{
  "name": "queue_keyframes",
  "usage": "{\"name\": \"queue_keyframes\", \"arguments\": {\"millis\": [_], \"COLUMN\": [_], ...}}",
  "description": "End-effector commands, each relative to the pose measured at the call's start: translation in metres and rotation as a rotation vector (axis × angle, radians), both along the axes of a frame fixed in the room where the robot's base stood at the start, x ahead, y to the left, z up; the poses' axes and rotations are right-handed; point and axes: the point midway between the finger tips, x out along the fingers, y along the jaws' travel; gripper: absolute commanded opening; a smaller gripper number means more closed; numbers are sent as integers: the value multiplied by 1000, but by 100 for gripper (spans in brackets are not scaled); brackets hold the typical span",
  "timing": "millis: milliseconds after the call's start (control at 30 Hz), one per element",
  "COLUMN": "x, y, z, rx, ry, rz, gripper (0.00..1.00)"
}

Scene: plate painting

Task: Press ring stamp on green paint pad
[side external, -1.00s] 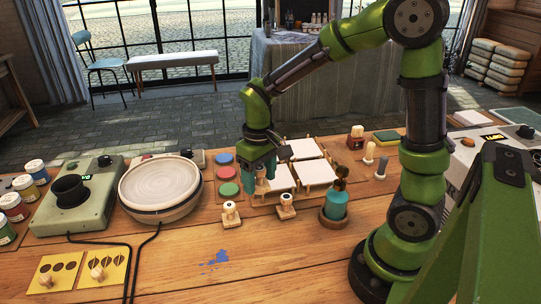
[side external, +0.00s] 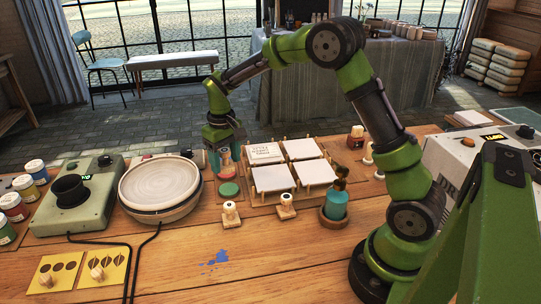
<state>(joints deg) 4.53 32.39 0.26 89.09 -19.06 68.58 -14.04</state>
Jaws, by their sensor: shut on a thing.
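My gripper (side external: 226,162) has its teal fingers pointing down over the far part of the paint pad row. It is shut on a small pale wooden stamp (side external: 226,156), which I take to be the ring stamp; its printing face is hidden. The green paint pad (side external: 229,189) is the nearest pad in the row and lies uncovered, in front of the gripper. The red pad (side external: 227,174) is partly in view just below the stamp. The blue pad is hidden behind the gripper. I cannot tell whether the stamp touches a pad.
White tiles on a rack (side external: 272,179) stand right of the pads; one far tile (side external: 265,153) has dark marks. Two stamps (side external: 231,214) (side external: 286,205) stand in front. A round turntable (side external: 160,185) is close on the left. A teal brush pot (side external: 336,206) stands right.

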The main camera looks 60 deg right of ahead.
Motion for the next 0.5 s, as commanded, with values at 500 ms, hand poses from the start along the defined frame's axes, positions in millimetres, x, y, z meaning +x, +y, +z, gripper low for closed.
{"name": "queue_keyframes", "arguments": {"millis": [500], "x": [-1], "y": [0], "z": [-45], "rx": [2], "ry": [5], "rz": [7], "gripper": [44]}}
